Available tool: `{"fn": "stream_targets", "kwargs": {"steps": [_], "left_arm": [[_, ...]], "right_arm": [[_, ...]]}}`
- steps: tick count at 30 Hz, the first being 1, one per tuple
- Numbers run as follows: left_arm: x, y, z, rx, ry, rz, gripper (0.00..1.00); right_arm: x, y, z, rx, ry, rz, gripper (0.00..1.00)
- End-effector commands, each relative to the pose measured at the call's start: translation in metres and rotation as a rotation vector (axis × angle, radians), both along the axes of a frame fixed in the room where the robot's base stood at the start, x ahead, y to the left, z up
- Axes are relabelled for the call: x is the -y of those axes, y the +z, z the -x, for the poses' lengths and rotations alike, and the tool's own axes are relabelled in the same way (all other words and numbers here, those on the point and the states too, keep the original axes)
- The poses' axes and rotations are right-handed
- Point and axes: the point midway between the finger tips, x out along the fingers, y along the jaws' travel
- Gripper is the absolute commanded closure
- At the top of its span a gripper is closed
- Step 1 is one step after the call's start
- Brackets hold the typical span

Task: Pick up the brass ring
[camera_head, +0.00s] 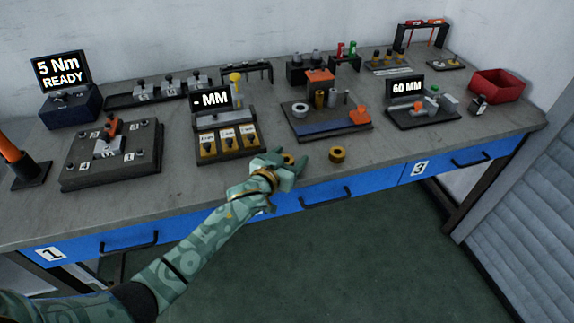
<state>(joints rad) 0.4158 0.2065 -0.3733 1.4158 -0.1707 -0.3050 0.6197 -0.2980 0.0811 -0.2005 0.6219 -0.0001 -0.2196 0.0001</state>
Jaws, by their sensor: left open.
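My left gripper (290,160) reaches in from the lower left to the front edge of the workbench. It is open. A small brass-coloured ring (289,158) shows at its fingertips, partly hidden by them; I cannot tell whether they touch it. A second brass-coloured ring (338,154) lies flat on the bench just right of the gripper, apart from it, with its dark hole facing up. My right gripper is not in view.
Behind the gripper stand a gauge station with a "- MM" display (211,101) and a dark tray with a blue strip (330,127). A "60 MM" station (422,110) and a red bin (497,85) are to the right. A bolted plate (112,157) is left.

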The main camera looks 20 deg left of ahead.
Motion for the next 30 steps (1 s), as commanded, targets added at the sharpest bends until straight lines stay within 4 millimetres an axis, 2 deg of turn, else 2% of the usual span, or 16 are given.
{"fn": "stream_targets", "kwargs": {"steps": [7,8,13,23,26,30], "left_arm": [[0.001,0.0,-0.004,0.0,0.0,0.001,0.4],[0.001,0.0,-0.004,0.0,0.0,0.001,0.42],[0.001,0.0,-0.004,0.0,0.0,0.001,0.9],[0.001,0.003,-0.004,0.001,0.0,0.001,0.9],[0.001,0.011,-0.004,0.002,0.001,0.0,0.9],[0.001,0.036,-0.004,0.006,0.0,0.001,0.9]], "right_arm": [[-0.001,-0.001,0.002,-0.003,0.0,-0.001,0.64],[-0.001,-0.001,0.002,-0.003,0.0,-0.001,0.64],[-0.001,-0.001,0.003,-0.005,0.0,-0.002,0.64],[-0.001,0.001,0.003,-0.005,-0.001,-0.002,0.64],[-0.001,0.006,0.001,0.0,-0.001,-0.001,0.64],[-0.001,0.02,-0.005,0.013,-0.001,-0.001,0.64]]}}
